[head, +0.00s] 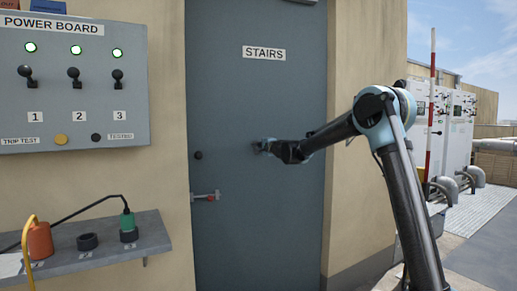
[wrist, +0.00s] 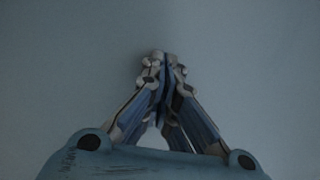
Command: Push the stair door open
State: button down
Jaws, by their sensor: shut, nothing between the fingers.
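The stair door (head: 255,100) is a grey-blue panel with a "STAIRS" sign (head: 264,53) in the head view. It sits flush in its frame and looks closed. A dark round knob (head: 198,155) is on its left side, with a red-handled bolt or latch (head: 206,196) below it at the left edge. My gripper (head: 262,146) is in front of the door's middle, at about knob height and right of the knob. In the wrist view my gripper (wrist: 162,62) is shut and empty, its fingertips close to the plain door surface (wrist: 240,60). I cannot tell whether they touch it.
A power board (head: 75,85) with switches and green lights hangs on the wall to the left. A shelf (head: 105,248) below it holds an orange plug, a green plug and dark rings. White condenser units (head: 460,130) and pipes stand at the right. The walkway there looks clear.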

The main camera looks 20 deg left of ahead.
jog(key=shift+w+d+x, duration=0.15)
jog(key=shift+x, duration=0.85)
jog(key=shift+w+d+x, duration=0.1)
jog(key=shift+w+x, duration=0.05)
jog(key=shift+x, duration=0.85)
jog(key=shift+w+a, duration=0.5)
jog(key=shift+w, duration=0.35)
jog(key=shift+w+a, duration=0.5)
jog(key=shift+w, duration=0.35)
jog(key=shift+w+a, duration=0.45)
jog(key=shift+w, duration=0.45)
jog(key=shift+w+a, duration=0.45)
jog(key=shift+w, duration=0.45)
